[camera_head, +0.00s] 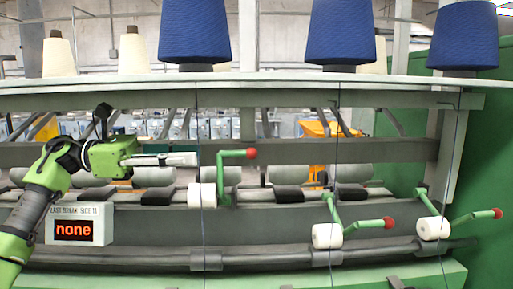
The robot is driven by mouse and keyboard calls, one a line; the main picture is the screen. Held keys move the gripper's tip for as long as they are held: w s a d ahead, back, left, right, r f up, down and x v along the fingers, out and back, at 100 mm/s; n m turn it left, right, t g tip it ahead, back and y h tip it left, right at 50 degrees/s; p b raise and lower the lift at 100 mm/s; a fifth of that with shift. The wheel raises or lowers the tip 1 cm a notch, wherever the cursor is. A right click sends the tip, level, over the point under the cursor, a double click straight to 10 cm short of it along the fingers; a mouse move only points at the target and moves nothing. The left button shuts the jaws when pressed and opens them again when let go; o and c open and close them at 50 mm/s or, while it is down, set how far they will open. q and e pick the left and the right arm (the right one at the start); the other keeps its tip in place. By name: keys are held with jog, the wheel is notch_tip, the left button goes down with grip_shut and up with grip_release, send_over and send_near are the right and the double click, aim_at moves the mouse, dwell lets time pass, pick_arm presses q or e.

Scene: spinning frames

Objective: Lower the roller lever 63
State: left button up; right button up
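A green roller lever (220,176) with a red knob (251,153) stands raised beside a white roller (201,195). Two more green levers, each with a red knob, sit lower at the right: one (359,226) by a white roller (327,236), one (472,217) by another roller (433,229). No number 63 is readable on any lever. My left gripper (188,159) points right, just left of the raised lever, with a small gap in the picture. Its fingers show edge-on, so its opening is unclear. My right gripper is not in view.
Large blue yarn cones (194,32) and cream cones (59,55) stand on the shelf (270,80) above. Thin dark yarns run down in front of the machine. A sign (79,226) reading "none" is below my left arm. A green panel (490,150) closes the right side.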

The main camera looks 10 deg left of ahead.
aim_at(252, 153)
pick_arm(q)
jog(key=d, duration=0.1)
jog(key=d+p, duration=0.1)
jog(key=d, duration=0.1)
jog(key=shift+d+r+p, duration=0.3)
jog(key=shift+d+p, duration=0.1)
jog(key=d+p, duration=0.1)
jog(key=d, duration=0.2)
jog(key=w+d+p, duration=0.1)
jog(key=d, duration=0.2)
jog(key=w+d+p, duration=0.1)
jog(key=d+p, duration=0.1)
jog(key=shift+w+d+f, duration=0.1)
jog(key=shift+d+f, duration=0.05)
jog(key=shift+d, duration=0.6)
jog(key=shift+f, duration=0.1)
grip_shut()
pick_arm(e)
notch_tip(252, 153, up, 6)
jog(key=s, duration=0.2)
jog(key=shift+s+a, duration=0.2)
